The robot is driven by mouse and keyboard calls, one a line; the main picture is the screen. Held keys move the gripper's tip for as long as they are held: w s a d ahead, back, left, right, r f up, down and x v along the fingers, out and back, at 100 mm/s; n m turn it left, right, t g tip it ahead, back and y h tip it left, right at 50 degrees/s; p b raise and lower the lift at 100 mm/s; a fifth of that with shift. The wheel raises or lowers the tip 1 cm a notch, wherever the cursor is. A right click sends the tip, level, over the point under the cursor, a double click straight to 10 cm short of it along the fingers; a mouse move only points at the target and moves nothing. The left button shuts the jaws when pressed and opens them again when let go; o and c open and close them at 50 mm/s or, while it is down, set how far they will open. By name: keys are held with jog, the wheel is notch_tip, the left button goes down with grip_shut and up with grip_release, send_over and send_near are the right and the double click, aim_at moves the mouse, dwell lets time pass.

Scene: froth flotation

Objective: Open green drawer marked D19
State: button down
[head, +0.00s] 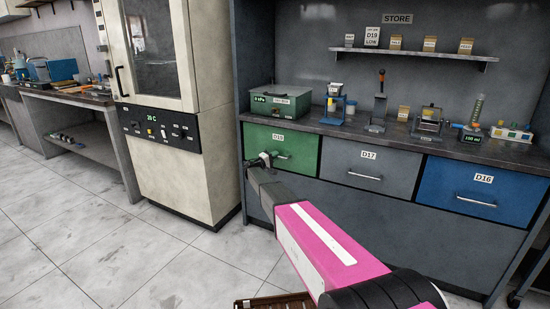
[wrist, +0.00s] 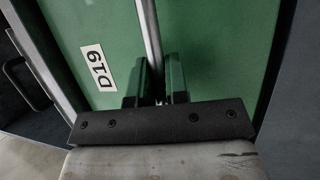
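The green drawer (head: 300,160) with the white D19 label (head: 278,137) is at the left end of the drawer row in the head view, and its front looks flush with the cabinet. Its metal bar handle (wrist: 150,40) runs between my fingers in the wrist view, beside the D19 label (wrist: 92,67). My gripper (wrist: 157,85) is at the drawer front, its two fingers close together on either side of the bar. It looks shut on the handle. In the head view my gripper (head: 267,158) covers the left part of the handle.
Grey drawer D17 (head: 340,170) and blue drawer D16 (head: 450,195) are to the right. The worktop above holds a green box (head: 275,100) and several instruments. A beige oven cabinet (head: 165,170) stands left.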

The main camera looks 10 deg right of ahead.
jog(key=s+a, duration=0.8)
jog(key=s, duration=0.3)
jog(key=s+a, duration=0.8)
jog(key=s, duration=0.4)
jog(key=shift+a, duration=0.4)
jog(key=c, duration=1.1)
grip_release()
jog(key=v, duration=1)
jog(key=shift+s+a+f, duration=0.1)
jog(key=shift+s+a, duration=0.1)
jog(key=shift+a, duration=0.15)
jog(key=shift+d, duration=0.1)
